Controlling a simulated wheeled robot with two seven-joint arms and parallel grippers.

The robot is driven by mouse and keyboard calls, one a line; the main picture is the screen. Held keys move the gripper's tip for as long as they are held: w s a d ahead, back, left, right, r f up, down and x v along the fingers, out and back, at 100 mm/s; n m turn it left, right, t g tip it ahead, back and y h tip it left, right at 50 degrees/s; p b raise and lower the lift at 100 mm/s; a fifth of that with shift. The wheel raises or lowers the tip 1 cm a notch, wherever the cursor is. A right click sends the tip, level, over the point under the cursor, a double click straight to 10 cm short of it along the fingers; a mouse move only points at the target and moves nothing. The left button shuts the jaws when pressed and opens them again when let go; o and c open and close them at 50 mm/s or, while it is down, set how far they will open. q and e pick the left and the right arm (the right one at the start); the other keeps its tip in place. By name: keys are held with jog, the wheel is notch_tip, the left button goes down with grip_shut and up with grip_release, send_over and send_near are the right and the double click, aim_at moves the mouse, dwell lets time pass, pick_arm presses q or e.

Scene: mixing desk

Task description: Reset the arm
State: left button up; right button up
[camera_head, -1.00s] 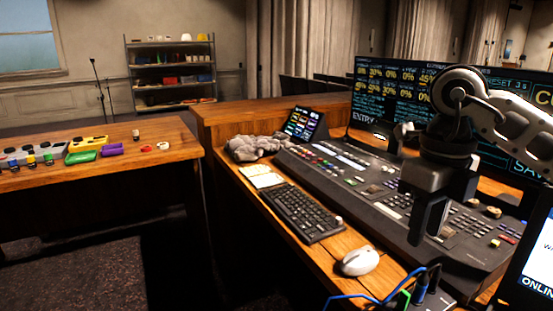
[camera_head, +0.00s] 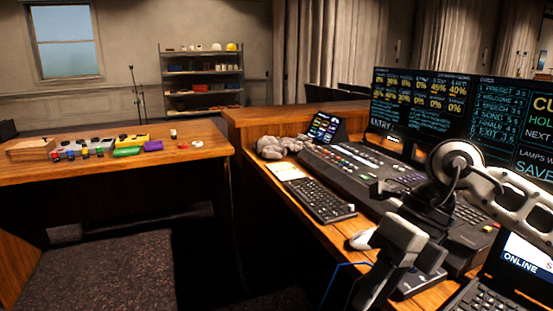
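My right arm comes in from the right edge, its white and black links above the mixing desk (camera_head: 352,176). My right gripper (camera_head: 388,280) hangs in front of the desk's near end, fingers pointing down and toward the lower left. Its two fingers look apart, with nothing seen between them. My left arm and gripper are not in view.
A laptop (camera_head: 525,258) is at lower right. A side table (camera_head: 190,165) with several coloured items stands at left.

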jog(key=s+a+r+m+g+y, duration=0.1)
jog(key=s+a+r+m+y, duration=0.15)
jog(key=a+y, duration=0.45)
jog(key=s+a+r+m+y, duration=0.1)
jog(key=s+a+m+y, duration=0.2)
jog(key=a+y, duration=0.5)
jog(key=w+d+f+m+t+h, duration=0.1)
jog(key=w+d+f+m+t, duration=0.15)
jog(key=m+t, duration=0.7)
jog(key=w+d+f+m+t+h, duration=0.1)
jog(key=w+d+m+t, duration=0.25)
jog(key=m+t, duration=0.6)
jog(key=d+f+m+t+h, duration=0.2)
jog(key=d+f+m+h, duration=0.3)
jog(key=f+m+h, duration=0.55)
jog(key=s+d+f+m+g+h, duration=0.2)
jog(key=s+f, duration=0.3)
jog(key=f, duration=0.3)
jog(key=s+d+f+m+g+h+p, duration=0.1)
jog(key=s+f+m+g, duration=0.3)
jog(key=f, duration=0.4)
jog(key=shift+s+d+g+h, duration=0.6)
jog(key=shift+h, duration=0.25)
